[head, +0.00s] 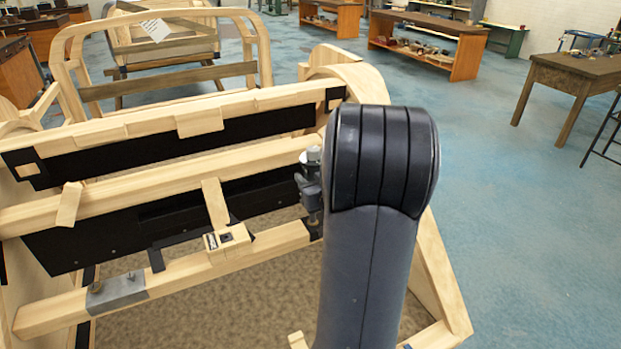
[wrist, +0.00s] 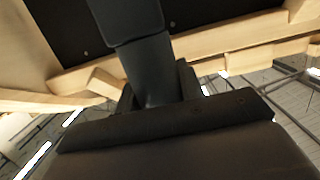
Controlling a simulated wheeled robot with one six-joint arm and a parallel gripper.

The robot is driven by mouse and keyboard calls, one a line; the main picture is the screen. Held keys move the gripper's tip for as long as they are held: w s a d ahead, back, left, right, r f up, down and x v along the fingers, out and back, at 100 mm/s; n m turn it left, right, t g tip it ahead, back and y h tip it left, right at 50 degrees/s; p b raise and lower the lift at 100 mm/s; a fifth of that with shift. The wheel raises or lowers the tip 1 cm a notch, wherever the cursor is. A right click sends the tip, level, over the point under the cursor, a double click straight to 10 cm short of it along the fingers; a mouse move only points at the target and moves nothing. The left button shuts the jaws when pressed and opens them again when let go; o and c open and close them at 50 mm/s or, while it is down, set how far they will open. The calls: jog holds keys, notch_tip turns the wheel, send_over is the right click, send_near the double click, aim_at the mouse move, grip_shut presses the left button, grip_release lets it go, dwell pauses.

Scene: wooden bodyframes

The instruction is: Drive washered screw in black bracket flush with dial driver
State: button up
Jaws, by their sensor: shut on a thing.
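My gripper (head: 311,196) is partly hidden behind my own arm, over the right end of the lower wooden rail. In the wrist view my gripper (wrist: 158,100) is shut around a dark grey tool (wrist: 152,60), which looks like the dial driver. Its tip is out of sight. A small black piece (head: 316,231) shows at the rail just below my gripper; I cannot tell whether it is the black bracket. Another black strip (head: 156,259) reaches down to the rail further left. No washered screw can be made out, and contact at the tool tip is hidden.
The wooden bodyframe (head: 150,186) with black panels (head: 90,237) surrounds my gripper. A small wooden block with dark openings (head: 227,238) and a grey metal plate (head: 117,293) sit on the lower rail. Blue floor (head: 500,220) is open on the right, with workbenches behind.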

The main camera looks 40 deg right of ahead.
aim_at(310, 154)
jog(key=shift+r+p, duration=2.95)
jog(key=shift+r, duration=0.65)
jog(key=shift+w+f, duration=0.1)
